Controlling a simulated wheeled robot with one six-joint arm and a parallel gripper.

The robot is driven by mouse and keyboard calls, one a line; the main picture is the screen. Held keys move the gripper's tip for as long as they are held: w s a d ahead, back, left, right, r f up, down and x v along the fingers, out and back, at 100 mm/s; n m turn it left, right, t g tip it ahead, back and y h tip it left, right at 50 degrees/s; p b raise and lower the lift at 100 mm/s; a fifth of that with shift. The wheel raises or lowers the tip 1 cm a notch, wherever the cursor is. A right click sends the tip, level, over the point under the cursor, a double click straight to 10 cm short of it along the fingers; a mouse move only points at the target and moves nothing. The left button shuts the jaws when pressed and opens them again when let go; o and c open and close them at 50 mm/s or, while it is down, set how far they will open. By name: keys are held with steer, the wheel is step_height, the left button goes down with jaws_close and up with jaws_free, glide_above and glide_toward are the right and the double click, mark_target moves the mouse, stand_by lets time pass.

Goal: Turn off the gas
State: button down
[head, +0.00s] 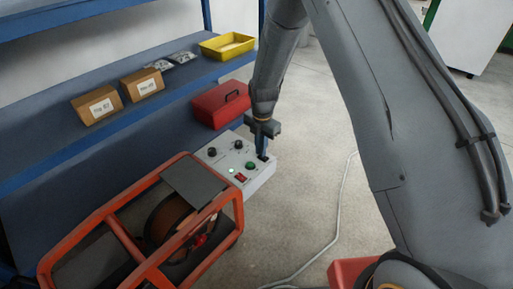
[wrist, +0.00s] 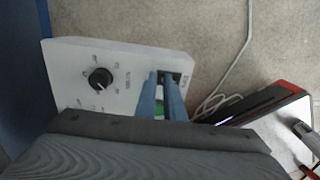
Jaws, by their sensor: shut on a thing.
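A pale grey control panel (head: 262,180) sits at the end of the orange-framed machine. It also shows in the wrist view (wrist: 70,60). My gripper (head: 262,156) reaches down to the panel's far right corner. In the wrist view its two blue fingers (wrist: 168,80) close around a small black switch (wrist: 175,76) at the panel's edge. A label beside the switch is too small to read surely. The fingers hide part of the switch, so I cannot tell its position. A black knob (wrist: 100,78) with a scale stands to the left.
The panel also has a green button (head: 251,165), a red switch (head: 240,177) and a small lit lamp. The orange frame (head: 110,210) holds a reel. A blue shelf carries boxes, a red case (head: 220,105) and a yellow tray (head: 227,46). A pale cable (head: 338,205) crosses the floor.

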steer(key=shift+s+f, duration=0.15)
steer(key=shift+f, duration=0.5)
steer(key=shift+s, duration=0.1)
steer(key=shift+s+d+p, duration=0.5)
steer(key=shift+d+p, duration=0.05)
steer(key=shift+d, duration=0.05)
steer(key=shift+d+r+p, duration=0.1)
steer(key=shift+r+p, duration=0.3)
steer(key=shift+r, duration=0.1)
step_height(320, 180, up, 14)
steer(key=w+p, duration=0.1)
steer(key=p, duration=0.2)
steer(key=shift+a+r+p, duration=0.15)
steer(key=shift+a+p, duration=0.2)
steer(key=shift+a, duration=0.1)
